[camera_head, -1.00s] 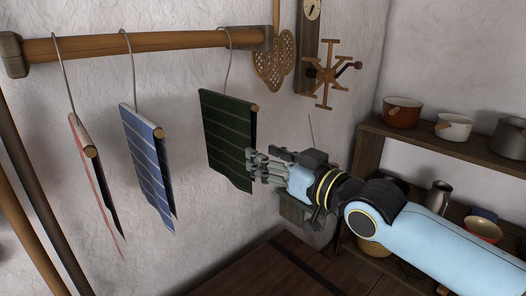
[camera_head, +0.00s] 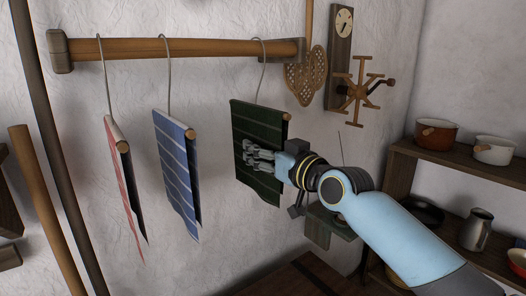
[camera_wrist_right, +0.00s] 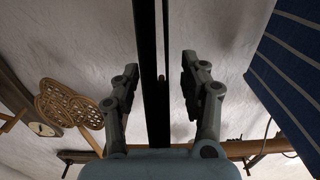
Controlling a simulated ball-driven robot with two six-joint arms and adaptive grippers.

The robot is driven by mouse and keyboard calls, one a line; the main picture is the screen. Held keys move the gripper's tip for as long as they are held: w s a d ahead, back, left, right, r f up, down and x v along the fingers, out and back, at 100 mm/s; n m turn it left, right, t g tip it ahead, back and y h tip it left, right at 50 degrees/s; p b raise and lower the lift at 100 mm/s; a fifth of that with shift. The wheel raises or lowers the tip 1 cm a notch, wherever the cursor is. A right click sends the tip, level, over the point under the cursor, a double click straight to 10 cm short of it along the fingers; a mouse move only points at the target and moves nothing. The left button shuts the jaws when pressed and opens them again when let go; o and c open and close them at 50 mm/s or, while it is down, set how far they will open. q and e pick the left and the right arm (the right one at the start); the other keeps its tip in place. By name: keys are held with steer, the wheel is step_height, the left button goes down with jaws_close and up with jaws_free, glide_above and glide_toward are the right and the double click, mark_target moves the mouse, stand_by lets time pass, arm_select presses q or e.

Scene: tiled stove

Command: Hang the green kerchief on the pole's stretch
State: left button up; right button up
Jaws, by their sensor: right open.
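The green kerchief (camera_head: 262,125), dark with pale stripes, hangs over a small wooden bar on a wire hook at the right end of the pole's stretch (camera_head: 190,48). My right gripper (camera_head: 258,158) is at the kerchief's lower half, its fingers overlapping the cloth in the head view. In the right wrist view the gripper (camera_wrist_right: 160,78) is open, with a finger on each side of a dark upright strip (camera_wrist_right: 154,100), which looks like the kerchief edge-on. Contact cannot be told. My left gripper is not in view.
A blue striped kerchief (camera_head: 176,165) and a red-and-white one (camera_head: 120,165) hang to the left on the same pole. A woven beater (camera_head: 306,75), a clock (camera_head: 341,45) and a wooden wheel (camera_head: 358,92) are on the wall right. Shelves (camera_head: 400,180) with pots stand at the right.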

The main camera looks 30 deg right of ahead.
mark_target(263, 134)
steer(key=shift+c, duration=0.2)
jaws_close()
steer(key=shift+r+p, duration=1.6)
steer(key=shift+r, duration=0.25)
steer(key=shift+s+f, duration=0.1)
steer(key=s+d+p, duration=0.1)
steer(key=s+p, duration=0.2)
steer(key=s, duration=0.3)
steer(key=shift+s, duration=0.4)
